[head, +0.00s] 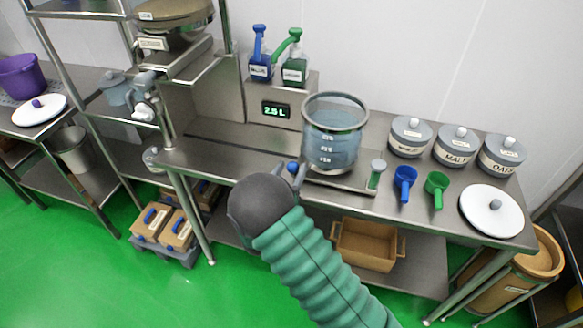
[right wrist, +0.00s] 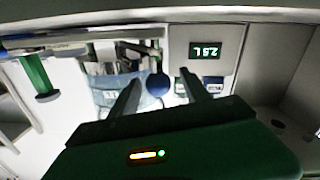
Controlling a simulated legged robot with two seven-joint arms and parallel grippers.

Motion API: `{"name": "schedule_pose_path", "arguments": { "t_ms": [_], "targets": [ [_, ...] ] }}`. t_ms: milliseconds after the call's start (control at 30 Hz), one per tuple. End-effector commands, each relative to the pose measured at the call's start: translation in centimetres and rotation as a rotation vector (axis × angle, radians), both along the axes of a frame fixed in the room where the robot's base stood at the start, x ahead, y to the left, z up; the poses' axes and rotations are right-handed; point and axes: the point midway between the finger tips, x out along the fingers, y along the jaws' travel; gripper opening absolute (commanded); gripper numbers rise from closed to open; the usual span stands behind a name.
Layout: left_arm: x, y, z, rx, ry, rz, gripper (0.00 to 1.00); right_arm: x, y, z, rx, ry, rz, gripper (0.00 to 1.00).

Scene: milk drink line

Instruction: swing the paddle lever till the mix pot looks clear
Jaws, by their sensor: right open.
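The mix pot (head: 335,140) is a clear vessel with a grey rim, holding bluish, see-through liquid with white level marks. It stands on a metal base on the bench and shows upside down, partly hidden, in the right wrist view (right wrist: 105,88). A blue ball knob (head: 293,167), which looks like the end of the paddle lever, is at the pot's left front; its arm is mostly hidden. My right gripper (head: 295,174) is open at this knob. In the right wrist view the knob (right wrist: 158,84) shows between the open fingers; contact is unclear. My left gripper is out of view.
A green display (head: 276,109) reads 2.5 L behind the pot. A green-bodied handle (head: 377,173) stands right of the pot. Blue (head: 404,182) and green (head: 436,188) scoops, lidded canisters (head: 410,138) and a white lid (head: 490,211) fill the bench's right side.

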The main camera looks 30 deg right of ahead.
Motion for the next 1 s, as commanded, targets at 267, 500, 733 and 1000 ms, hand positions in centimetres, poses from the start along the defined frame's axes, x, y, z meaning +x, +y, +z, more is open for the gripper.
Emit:
{"name": "schedule_pose_path", "arguments": {
  "t_ms": [267, 500, 733, 1000],
  "targets": [
    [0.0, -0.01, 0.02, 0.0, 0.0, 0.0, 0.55, 0.63, -0.81, 0.04, -0.001, 0.0, 0.001, 0.55],
    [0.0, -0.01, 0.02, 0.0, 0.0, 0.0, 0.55, 0.62, -0.77, 0.04, -0.001, 0.0, 0.001, 0.35],
    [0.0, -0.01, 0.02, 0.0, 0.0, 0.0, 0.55, 0.63, -0.73, 0.03, 0.0, 0.0, 0.002, 0.05],
    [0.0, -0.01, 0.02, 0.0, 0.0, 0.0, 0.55, 0.63, -0.71, 0.01, 0.0, 0.0, 0.002, 0.0]
  ]
}}
